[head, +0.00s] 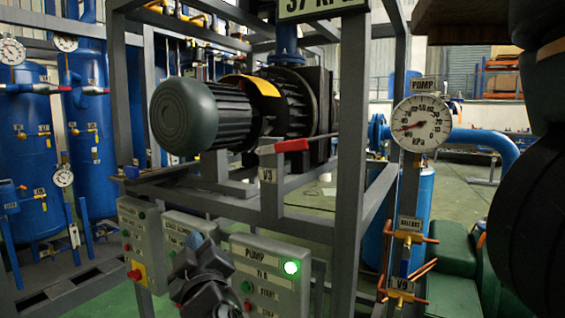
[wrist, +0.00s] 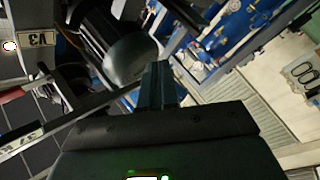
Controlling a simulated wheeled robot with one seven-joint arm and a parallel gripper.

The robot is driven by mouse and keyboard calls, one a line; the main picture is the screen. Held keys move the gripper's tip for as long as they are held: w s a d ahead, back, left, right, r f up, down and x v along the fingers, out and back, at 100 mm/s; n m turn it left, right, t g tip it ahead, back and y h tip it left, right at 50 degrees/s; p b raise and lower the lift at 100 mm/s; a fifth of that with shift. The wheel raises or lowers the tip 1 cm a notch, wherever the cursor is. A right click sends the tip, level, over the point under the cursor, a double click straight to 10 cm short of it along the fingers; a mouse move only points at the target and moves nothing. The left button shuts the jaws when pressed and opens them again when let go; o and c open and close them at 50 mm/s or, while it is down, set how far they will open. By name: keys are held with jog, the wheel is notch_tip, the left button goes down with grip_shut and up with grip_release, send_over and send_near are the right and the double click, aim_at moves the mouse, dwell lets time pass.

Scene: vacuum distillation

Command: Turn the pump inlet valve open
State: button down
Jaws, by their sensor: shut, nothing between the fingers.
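The likely pump inlet valve has a red lever (head: 291,146) lying about level above a tag reading V3 (head: 268,175), on the frame in front of the pump. My gripper (head: 192,242) is low and left of the lever, in front of the control boxes, and apart from the lever. In the wrist view its fingers (wrist: 156,85) are together with nothing between them. The valve body is not clear.
The pump motor (head: 185,115) sits behind the grey frame (head: 351,130). A pump control box (head: 268,265) with a lit green lamp is right of my gripper. A PUMP gauge (head: 421,123) and V9 piping stand at right. Blue tanks (head: 28,140) stand at left.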

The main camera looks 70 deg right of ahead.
jog(key=s+d+r+m+g+h+p, duration=0.1)
jog(key=d+r+m+g+p, duration=0.25)
jog(key=r, duration=0.35)
jog(key=s+d+r+m+g+h+p, duration=0.1)
jog(key=s+d+r+m+g+p, duration=0.1)
jog(key=r+m+g, duration=0.4)
jog(key=s+d+r+m+g+h+p, duration=0.1)
jog(key=d+r+m+g+p, duration=0.15)
jog(key=r, duration=0.65)
jog(key=s+a+r+m+g+y+p, duration=0.4)
jog(key=s+r+m+g+y+p, duration=0.15)
jog(key=r+y+p, duration=0.4)
jog(key=p, duration=0.2)
send_over(281, 148)
jog(key=a, duration=0.2)
notch_tip(281, 148, down, 9)
jog(key=shift+s+d+f+m+t, duration=0.15)
jog(key=shift+s+f+m+t, duration=0.2)
jog(key=shift+s+f+t, duration=0.25)
jog(key=shift+w+f, duration=0.1)
